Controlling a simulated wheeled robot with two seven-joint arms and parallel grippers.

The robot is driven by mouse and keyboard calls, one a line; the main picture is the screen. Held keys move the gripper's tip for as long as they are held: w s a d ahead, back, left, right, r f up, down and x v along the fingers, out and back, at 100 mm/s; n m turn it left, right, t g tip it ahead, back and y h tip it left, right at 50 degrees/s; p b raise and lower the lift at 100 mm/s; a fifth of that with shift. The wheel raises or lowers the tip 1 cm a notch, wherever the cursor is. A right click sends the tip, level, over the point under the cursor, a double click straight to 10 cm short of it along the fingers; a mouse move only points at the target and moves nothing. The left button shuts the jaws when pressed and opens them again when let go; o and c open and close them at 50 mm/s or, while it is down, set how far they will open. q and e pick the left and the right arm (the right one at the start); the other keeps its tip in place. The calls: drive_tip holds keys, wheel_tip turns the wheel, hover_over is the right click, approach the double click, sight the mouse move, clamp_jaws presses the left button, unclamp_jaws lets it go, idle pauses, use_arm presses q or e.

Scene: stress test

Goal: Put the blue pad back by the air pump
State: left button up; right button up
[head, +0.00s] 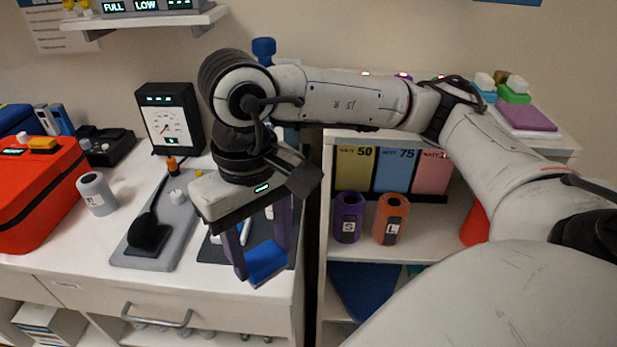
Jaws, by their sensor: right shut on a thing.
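My right gripper (262,250) hangs over the front right part of the white counter, its two purple fingers pointing down. It is shut on the blue pad (267,262), which sits tilted between the fingertips. The pad is above the dark mat (213,251), near the counter's front edge. I cannot tell for sure which thing is the air pump. A blue-topped item (264,47) stands at the back wall, mostly hidden behind my right arm. My left gripper is not in view.
A grey board (183,226) with a black round piece (150,233) lies left of the mat. A dial gauge (170,118) stands behind it. A red case (38,190) and a grey cylinder (97,193) are at left. A shelf unit (400,247) with purple and orange cylinders stands right.

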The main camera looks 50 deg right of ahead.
drive_tip(key=shift+w+d+m, duration=0.15)
drive_tip(key=shift+d+m, duration=0.1)
drive_tip(key=shift+m, duration=0.75)
drive_tip(key=shift+w+d+m, duration=0.15)
drive_tip(key=shift+m, duration=1.05)
drive_tip(key=m, duration=0.4)
drive_tip(key=w+m, duration=0.1)
drive_tip(key=shift+d+r+m, duration=0.15)
drive_tip(key=shift+d+m, duration=0.2)
drive_tip(key=shift+m, duration=0.05)
drive_tip(key=w+d+m+b, duration=0.1)
drive_tip(key=w+d+m, duration=0.15)
drive_tip(key=m, duration=1.55)
drive_tip(key=w+d+m, duration=0.2)
drive_tip(key=w+m, duration=0.1)
drive_tip(key=m, duration=1.4)
drive_tip(key=f, duration=0.8)
drive_tip(key=shift+s+d+f, duration=0.15)
drive_tip(key=shift+d, duration=0.05)
drive_tip(key=shift+f, duration=0.1)
